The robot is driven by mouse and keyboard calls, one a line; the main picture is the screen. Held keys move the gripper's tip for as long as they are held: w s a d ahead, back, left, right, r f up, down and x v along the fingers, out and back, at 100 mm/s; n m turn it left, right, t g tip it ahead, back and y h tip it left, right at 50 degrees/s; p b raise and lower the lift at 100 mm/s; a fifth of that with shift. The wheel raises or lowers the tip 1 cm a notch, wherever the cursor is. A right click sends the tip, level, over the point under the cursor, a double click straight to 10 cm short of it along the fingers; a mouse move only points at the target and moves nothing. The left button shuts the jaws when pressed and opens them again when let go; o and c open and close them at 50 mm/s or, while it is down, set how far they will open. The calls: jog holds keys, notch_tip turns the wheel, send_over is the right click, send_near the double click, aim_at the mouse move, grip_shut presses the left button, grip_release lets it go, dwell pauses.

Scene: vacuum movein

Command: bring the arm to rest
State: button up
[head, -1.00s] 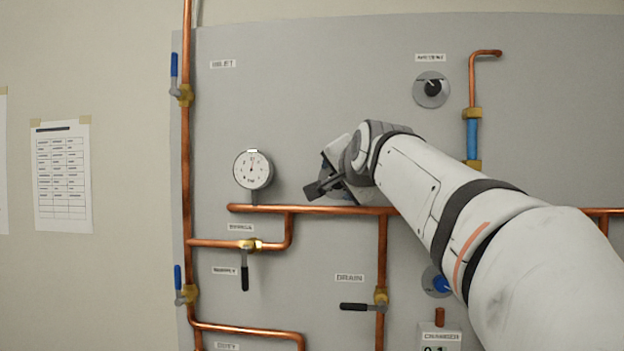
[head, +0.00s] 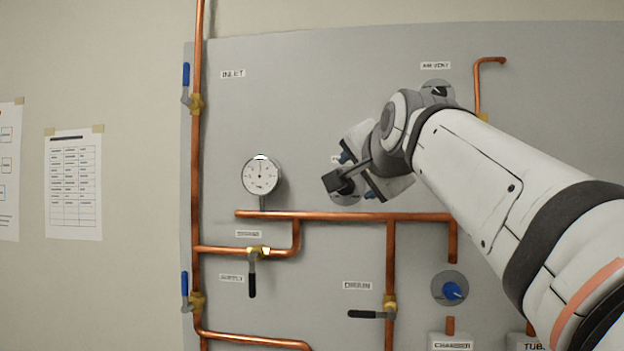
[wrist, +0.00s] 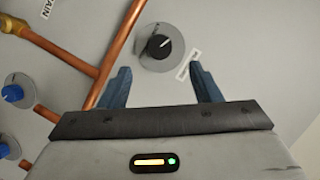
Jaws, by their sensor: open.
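My gripper (head: 356,176) is open and empty in front of the grey panel (head: 300,110), with my white arm reaching in from the right. In the wrist view its two blue fingers (wrist: 160,70) stand apart. A black knob on a round grey plate (wrist: 158,47) shows beyond and between the fingertips, with no contact visible. In the head view a round grey plate (head: 345,199) is mostly hidden behind my gripper.
Copper pipes (head: 340,216) with lever valves cross the panel below my gripper. A round gauge (head: 262,175) is to its left. A blue knob (head: 452,290) lies below my arm. The air vent knob (head: 438,88) is partly covered. The wall at left holds paper sheets (head: 73,185).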

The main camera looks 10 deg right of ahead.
jog(key=s+f+n+g+b, duration=0.1)
jog(key=s+f+n+g, duration=0.2)
jog(key=f, duration=1.5)
jog(key=s+a+f+n+g+b, duration=0.1)
jog(key=s+f+n+g, duration=0.3)
jog(key=s+f, duration=0.7)
jog(key=s+a+f+n+g+b, duration=0.1)
jog(key=s+f+n+g+b, duration=0.2)
jog(key=f, duration=2.1)
jog(key=s+n+g, duration=0.1)
jog(key=s+g, duration=0.1)
jog(key=s, duration=0.2)
jog(key=shift+s+f, duration=0.2)
jog(key=shift+f, duration=0.15)
